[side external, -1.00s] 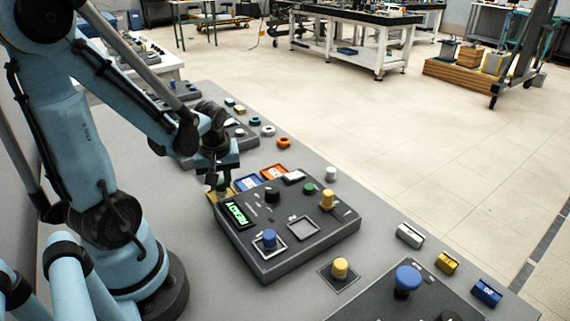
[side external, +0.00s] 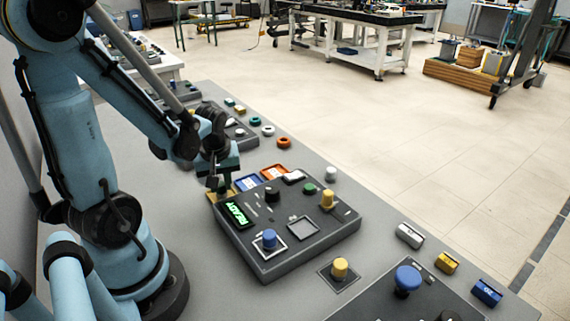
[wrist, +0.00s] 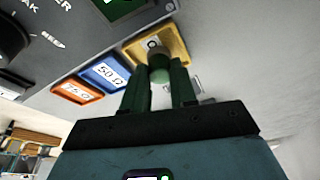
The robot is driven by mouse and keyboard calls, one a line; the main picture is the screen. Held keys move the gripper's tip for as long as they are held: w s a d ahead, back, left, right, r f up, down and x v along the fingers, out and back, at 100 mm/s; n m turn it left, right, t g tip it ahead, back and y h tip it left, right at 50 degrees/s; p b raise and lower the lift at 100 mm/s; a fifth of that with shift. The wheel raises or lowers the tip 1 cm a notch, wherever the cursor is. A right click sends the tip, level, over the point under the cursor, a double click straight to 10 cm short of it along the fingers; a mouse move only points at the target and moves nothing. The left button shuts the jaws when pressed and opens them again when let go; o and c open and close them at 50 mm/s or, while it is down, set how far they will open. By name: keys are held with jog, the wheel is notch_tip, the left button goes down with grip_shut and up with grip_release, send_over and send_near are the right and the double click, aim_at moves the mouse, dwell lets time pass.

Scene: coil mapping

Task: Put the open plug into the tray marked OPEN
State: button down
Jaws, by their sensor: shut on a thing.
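My gripper (wrist: 161,82) has dark green fingers and is shut on a small plug (wrist: 158,56) with a rounded grey-brown and green body. In the wrist view the plug overlaps the yellow tray (wrist: 178,38), whose white label is mostly covered by it, so I cannot read the whole word. In the side view the yellow tray (side external: 213,197) lies at the left end of the tray row, just below my gripper (side external: 220,184). The plug is too small and dark there to make out clearly. I cannot tell whether it touches the tray.
The blue 50 Ω tray (wrist: 103,73) and the orange tray (wrist: 78,89) sit beside the yellow one. The grey instrument box (side external: 325,243) with a green READY screen (side external: 237,214) stands directly in front. Several coloured rings and blocks lie farther back.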

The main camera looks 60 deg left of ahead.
dwell(0.3)
jog(key=shift+c, duration=1.7)
grip_release()
jog(key=shift+r, duration=3.5)
